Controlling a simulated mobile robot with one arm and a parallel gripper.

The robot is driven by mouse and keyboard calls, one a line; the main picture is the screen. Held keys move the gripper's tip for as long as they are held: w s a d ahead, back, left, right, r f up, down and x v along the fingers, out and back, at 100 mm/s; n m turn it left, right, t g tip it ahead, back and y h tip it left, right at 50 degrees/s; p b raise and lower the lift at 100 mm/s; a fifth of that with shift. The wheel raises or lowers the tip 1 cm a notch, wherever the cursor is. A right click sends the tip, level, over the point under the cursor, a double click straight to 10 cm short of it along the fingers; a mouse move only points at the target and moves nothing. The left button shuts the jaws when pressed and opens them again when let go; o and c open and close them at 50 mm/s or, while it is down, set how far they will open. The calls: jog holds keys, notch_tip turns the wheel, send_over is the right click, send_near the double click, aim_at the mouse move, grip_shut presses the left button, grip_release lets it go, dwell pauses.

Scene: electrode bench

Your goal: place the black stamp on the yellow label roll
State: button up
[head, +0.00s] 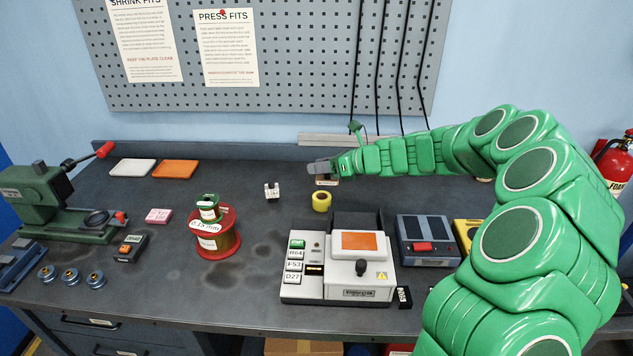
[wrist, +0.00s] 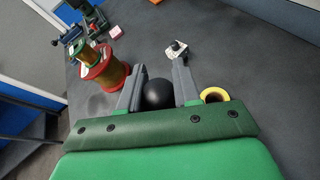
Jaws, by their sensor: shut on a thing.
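The black stamp shows in the wrist view as a round black knob (wrist: 158,93) between the two grey fingers of my gripper (wrist: 160,72). My gripper is shut on it. In the head view my gripper (head: 320,168) is over the back middle of the bench, and a small pale block (head: 326,182), apparently the stamp's base, shows just below the fingers. The yellow label roll (head: 321,207) stands on the bench just in front of my gripper. It also shows in the wrist view (wrist: 228,95), beside the right finger and apart from it.
A small white part (head: 272,191) stands left of the roll. A white machine with an orange panel (head: 362,241) stands in front of the roll. Red and green wire spools (head: 215,236) stand at left. The bench between the spools and the roll is mostly clear.

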jog(key=shift+w+a+f, duration=0.3)
jog(key=shift+w+f, duration=0.8)
jog(key=shift+w+a+f, duration=0.25)
jog(key=shift+w+f, duration=0.8)
jog(key=shift+f, duration=0.05)
jog(key=shift+w+a+f, duration=0.3)
jog(key=shift+w+f, duration=0.9)
jog(key=shift+f, duration=1.5)
jog(key=shift+f, duration=0.1)
jog(key=o, duration=1.1)
jog(key=shift+c, duration=0.2)
jog(key=shift+d+r, duration=0.35)
jog(key=shift+d, duration=0.2)
jog(key=v, duration=1.1)
jog(key=shift+s, duration=0.25)
